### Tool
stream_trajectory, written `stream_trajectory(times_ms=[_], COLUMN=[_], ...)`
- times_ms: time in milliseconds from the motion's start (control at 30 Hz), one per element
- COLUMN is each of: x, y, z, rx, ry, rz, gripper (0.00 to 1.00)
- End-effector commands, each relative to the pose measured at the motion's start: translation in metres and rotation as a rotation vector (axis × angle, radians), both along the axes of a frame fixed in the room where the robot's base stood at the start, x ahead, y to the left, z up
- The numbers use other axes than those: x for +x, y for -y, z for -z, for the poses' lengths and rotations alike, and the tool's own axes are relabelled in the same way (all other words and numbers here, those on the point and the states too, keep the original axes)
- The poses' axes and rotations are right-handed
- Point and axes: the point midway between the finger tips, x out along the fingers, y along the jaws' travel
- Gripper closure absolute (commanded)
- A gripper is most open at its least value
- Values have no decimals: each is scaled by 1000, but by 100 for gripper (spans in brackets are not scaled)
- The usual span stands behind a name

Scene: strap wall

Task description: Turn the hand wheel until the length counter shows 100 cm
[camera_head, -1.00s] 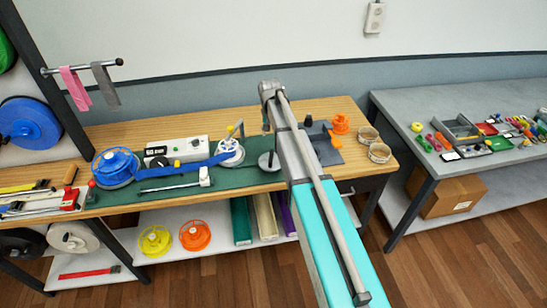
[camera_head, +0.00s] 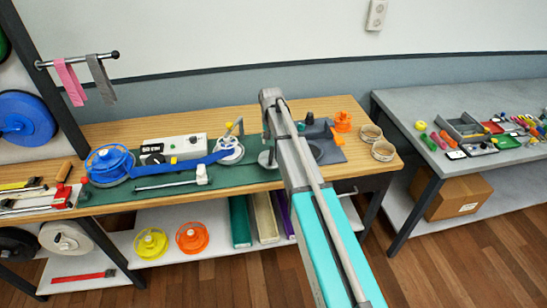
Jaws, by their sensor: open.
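A white round wheel (camera_head: 228,150) with a yellow upright knob stands on the green mat, left of my arm. It appears to be the hand wheel. A blue strap (camera_head: 182,167) runs to it from a blue reel (camera_head: 110,163). A small box with a dark display (camera_head: 152,148), likely the length counter, stands behind the strap. Its digits are too small to read. My arm reaches in from the bottom right and bends down over the bench, right of the wheel. My gripper cannot be made out; the arm hides that area.
A white box (camera_head: 186,146) stands behind the strap, and a grey rail (camera_head: 165,185) lies in front. A grey disc (camera_head: 266,158) lies close by my arm. An orange part (camera_head: 343,121) and tape rolls (camera_head: 383,150) stand at right. A rack post rises at left.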

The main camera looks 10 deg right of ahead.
Motion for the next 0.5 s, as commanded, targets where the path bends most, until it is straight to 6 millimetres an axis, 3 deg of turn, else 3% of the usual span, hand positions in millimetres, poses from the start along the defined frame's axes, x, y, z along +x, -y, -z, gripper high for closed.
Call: stream_trajectory(times_ms=[500], x=[0], y=[1], z=[37], rx=[0], ry=[0], rz=[1], gripper=[43])
